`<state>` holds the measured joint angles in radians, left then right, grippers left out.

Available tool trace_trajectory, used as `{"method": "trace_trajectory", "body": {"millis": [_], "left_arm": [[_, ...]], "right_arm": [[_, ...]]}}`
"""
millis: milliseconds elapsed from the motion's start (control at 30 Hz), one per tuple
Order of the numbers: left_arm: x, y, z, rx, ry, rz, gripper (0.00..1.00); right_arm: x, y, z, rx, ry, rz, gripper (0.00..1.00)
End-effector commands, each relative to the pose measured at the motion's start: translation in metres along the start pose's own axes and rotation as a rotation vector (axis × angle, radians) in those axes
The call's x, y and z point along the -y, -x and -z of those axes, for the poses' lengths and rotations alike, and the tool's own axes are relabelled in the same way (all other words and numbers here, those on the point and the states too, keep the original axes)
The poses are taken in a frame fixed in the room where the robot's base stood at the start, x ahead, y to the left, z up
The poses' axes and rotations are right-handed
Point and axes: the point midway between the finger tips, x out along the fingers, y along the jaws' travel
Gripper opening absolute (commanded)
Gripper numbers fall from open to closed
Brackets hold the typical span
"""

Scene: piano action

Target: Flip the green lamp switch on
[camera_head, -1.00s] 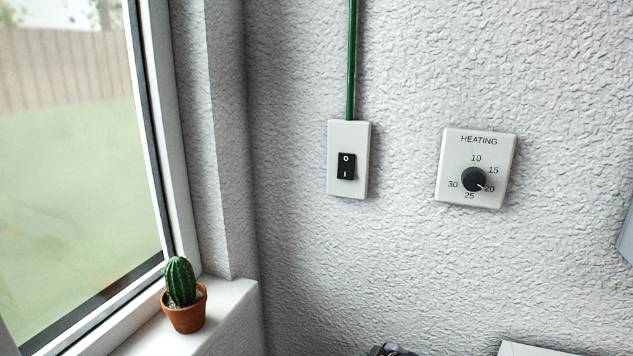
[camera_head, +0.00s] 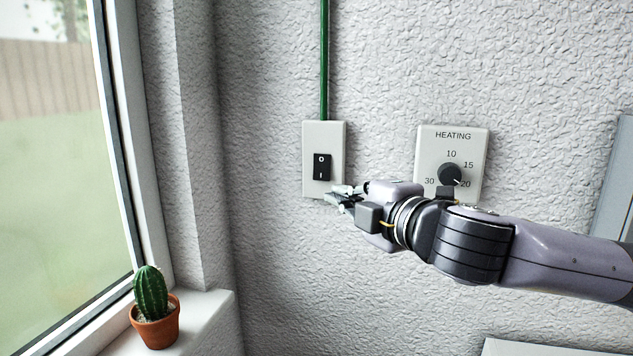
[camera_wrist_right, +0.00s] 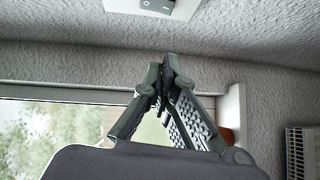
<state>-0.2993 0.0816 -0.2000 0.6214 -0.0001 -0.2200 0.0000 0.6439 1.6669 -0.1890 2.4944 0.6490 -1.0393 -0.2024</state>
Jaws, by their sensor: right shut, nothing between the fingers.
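The lamp switch is a black rocker (camera_head: 321,167) marked O above and I below, on a white wall plate (camera_head: 312,188). A green conduit (camera_head: 324,60) runs up the wall from the plate. My right gripper (camera_head: 335,194) is shut and empty, its fingertips near the lower right part of the plate, just below the rocker. I cannot tell whether they touch the plate. In the right wrist view the shut fingertips (camera_wrist_right: 167,62) show below the plate (camera_wrist_right: 120,4), with part of the rocker (camera_wrist_right: 158,4) at the top edge. My left gripper is not in view.
A white heating dial plate (camera_head: 478,150) is on the wall to the right, partly hidden by my right arm. A potted cactus (camera_head: 150,295) stands on the window sill (camera_head: 205,320) at lower left. The wall between window and switch is clear.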

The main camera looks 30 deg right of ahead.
Motion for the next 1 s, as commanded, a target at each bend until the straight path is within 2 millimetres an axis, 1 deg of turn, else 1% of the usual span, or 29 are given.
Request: {"method": "trace_trajectory", "body": {"millis": [100,367,467,533,733,800,933,1000], "left_arm": [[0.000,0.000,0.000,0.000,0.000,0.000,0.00],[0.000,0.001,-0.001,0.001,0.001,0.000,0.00],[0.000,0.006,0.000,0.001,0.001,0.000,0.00],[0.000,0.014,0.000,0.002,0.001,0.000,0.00],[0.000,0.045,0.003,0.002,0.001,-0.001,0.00],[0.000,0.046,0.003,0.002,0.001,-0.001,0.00],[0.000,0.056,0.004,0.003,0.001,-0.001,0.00],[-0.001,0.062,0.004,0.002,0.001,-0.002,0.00]], "right_arm": [[-0.002,0.003,0.001,0.001,0.009,-0.003,0.00],[-0.002,0.002,0.001,0.000,0.007,-0.003,0.00],[-0.004,-0.001,0.001,0.000,0.005,-0.002,0.00],[-0.006,-0.005,0.001,-0.001,0.003,-0.001,0.00],[-0.009,-0.024,0.002,-0.002,0.002,0.003,0.00],[-0.006,-0.034,0.001,-0.002,-0.004,-0.003,0.00],[-0.005,-0.051,0.002,-0.003,-0.003,-0.001,0.00],[-0.006,-0.065,0.001,-0.001,-0.004,-0.002,0.00]]}}
